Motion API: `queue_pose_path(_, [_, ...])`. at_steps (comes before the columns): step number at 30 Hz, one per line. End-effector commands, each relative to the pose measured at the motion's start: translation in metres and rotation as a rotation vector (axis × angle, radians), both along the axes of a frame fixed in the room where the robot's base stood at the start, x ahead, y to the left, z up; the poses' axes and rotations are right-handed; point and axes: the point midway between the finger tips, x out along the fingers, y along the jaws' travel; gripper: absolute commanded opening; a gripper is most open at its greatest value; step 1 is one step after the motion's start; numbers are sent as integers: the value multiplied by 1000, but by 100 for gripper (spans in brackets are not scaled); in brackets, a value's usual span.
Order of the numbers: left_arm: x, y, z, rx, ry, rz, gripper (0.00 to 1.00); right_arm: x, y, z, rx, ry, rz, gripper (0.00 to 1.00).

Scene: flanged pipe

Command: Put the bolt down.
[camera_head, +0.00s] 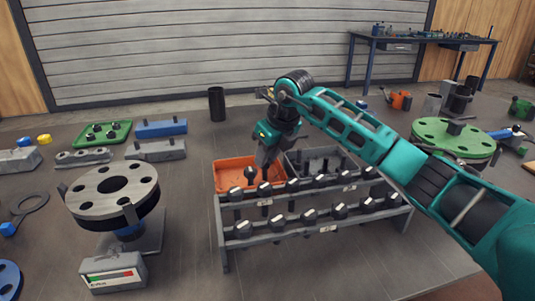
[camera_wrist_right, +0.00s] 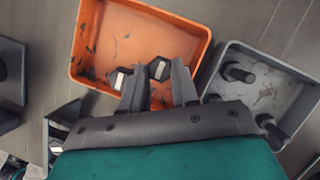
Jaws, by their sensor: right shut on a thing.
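My right gripper (camera_head: 266,162) reaches down over the right part of the orange bin (camera_head: 228,178), behind the bolt rack. In the right wrist view its two fingers (camera_wrist_right: 159,80) point into the orange bin (camera_wrist_right: 112,35) and are shut on a dark bolt (camera_wrist_right: 158,68), whose hex head shows between the tips. Another bolt (camera_wrist_right: 116,77) with a pale top lies beside the left finger; a dark bolt (camera_head: 250,173) also shows in the bin in the head view. Whether the held bolt touches the bin floor cannot be told. My left gripper is not in view.
A grey bin (camera_wrist_right: 215,82) with several dark bolts adjoins the orange one on the right. The rack (camera_head: 285,237) holds two rows of bolts in front. A grey flange (camera_head: 82,190) stands left, a green flange (camera_head: 435,132) right. A black cup (camera_head: 216,104) stands behind.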

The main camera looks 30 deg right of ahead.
Motion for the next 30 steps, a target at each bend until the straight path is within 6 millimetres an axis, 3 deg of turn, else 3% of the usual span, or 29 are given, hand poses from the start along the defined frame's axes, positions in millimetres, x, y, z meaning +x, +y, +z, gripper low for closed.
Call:
queue_pose_path(4, [0, 0, 0, 0, 0, 0, 43, 0, 0, -1, 0, 1, -1, 40])
queue_pose_path(14, [0, 0, 2, 0, -2, 1, 43, -1, -1, 6, -1, 0, -1, 40])
queue_pose_path(30, [-3, 7, 3, 11, 5, 12, 43, -38, -11, 99, -1, -2, -1, 40])
